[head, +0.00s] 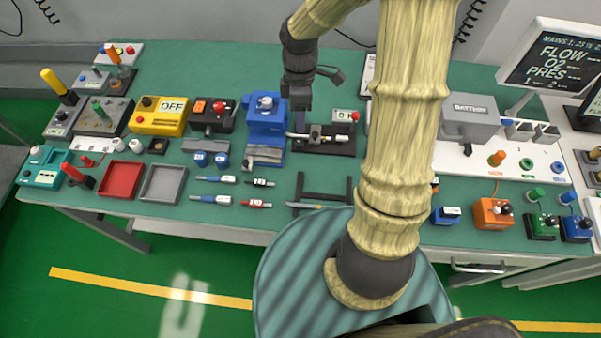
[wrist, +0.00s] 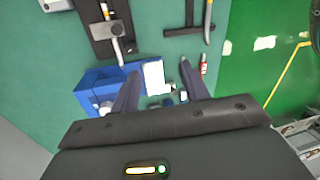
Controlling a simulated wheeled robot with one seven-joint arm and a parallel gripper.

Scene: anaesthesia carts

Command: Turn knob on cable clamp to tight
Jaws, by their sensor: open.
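What looks like the cable clamp is a small grey block with a knob (wrist: 116,29) on a dark base, in the upper left of the wrist view. A cable with a pale end runs through it. The head view shows the same dark base (head: 336,148) right of the blue device. My gripper (wrist: 158,88) is open and empty, its two fingers apart above the table. In the head view my gripper (head: 298,98) hangs between the blue device and the clamp, hiding part of the clamp's left side. Which way the knob is turned cannot be told.
The blue device (head: 266,122) with a round top knob stands close to the left; its blue body (wrist: 88,92) also shows by the left finger. A dark bracket (head: 322,196) lies in front. Several small connectors lie to its left. My arm covers the table's middle right.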

